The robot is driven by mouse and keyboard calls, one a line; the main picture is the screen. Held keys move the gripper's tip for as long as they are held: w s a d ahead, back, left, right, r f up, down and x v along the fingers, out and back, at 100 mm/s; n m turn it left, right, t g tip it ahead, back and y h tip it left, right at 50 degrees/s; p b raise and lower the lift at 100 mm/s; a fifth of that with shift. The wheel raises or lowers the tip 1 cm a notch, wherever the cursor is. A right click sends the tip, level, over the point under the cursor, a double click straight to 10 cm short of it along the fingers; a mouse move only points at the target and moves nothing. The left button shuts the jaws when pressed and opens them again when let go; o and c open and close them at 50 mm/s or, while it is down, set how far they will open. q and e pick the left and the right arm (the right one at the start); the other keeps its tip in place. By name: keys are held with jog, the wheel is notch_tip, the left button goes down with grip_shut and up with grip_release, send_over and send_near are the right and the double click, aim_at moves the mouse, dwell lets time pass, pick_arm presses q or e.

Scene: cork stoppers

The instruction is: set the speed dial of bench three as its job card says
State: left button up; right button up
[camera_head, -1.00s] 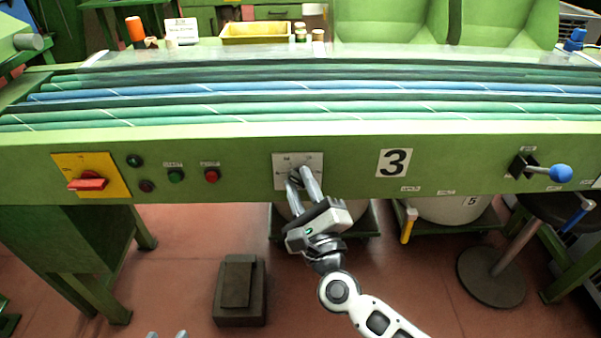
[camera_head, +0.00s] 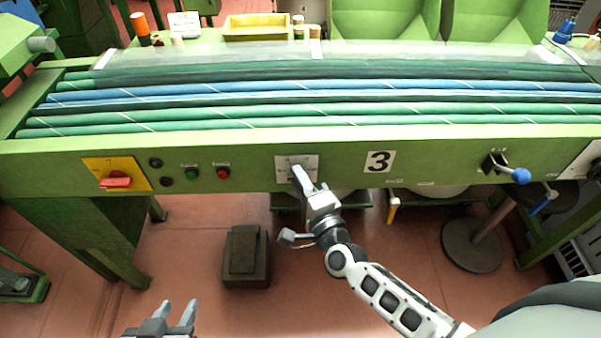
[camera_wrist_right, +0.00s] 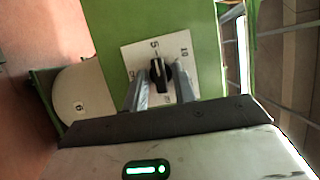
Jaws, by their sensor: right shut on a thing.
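My left gripper (camera_head: 177,316) is open and empty at the lower left.
Left of the dial are a red switch on a yellow plate (camera_head: 130,173) and several round buttons (camera_head: 222,173). A blue-knobbed lever (camera_head: 521,176) is at the right. A dark pedal-like block (camera_head: 245,257) stands on the floor below.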

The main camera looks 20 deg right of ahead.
dwell(0.4)
jog(key=o, duration=0.7)
jog(key=s, duration=0.5)
jog(key=s+d, duration=0.1)
jog(key=s, duration=0.4)
jog(key=s+b, duration=0.1)
jog(key=s, duration=0.4)
jog(key=shift+s+d+r, duration=0.1)
jog(key=shift+s+d, duration=0.25)
jog(key=shift+s, duration=0.05)
